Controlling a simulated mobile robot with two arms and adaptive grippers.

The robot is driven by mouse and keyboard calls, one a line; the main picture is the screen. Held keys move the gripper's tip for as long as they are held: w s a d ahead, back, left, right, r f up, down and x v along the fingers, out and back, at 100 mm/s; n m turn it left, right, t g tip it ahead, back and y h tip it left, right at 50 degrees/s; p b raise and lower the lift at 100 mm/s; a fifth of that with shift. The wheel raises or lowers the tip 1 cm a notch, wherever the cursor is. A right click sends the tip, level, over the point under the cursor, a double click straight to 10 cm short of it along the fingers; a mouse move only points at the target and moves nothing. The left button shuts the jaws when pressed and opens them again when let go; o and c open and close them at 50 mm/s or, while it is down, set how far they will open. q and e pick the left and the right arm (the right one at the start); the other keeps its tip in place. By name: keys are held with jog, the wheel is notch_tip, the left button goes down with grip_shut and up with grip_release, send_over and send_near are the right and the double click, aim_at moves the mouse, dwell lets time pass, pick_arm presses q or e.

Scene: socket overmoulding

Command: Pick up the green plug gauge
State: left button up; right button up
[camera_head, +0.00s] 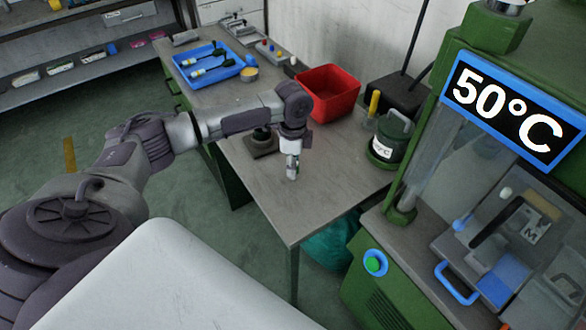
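My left gripper (292,172) points down over the middle of the workbench, close to its top. The finger gap is too small to read. No green plug gauge can be made out for certain elsewhere. A blue tray (176,61) at the far end of the bench holds dark-handled tools with pale shafts (208,67). My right gripper is not in view.
A dark block with a round top (262,144) stands just left of my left gripper. A red bin (328,92) and a dark green canister (388,140) stand behind and right. A green machine (400,270) reads 50°C. The bench's front corner (300,220) is clear.

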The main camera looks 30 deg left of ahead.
pick_arm(q)
grip_shut()
jog(key=shift+r, duration=0.1)
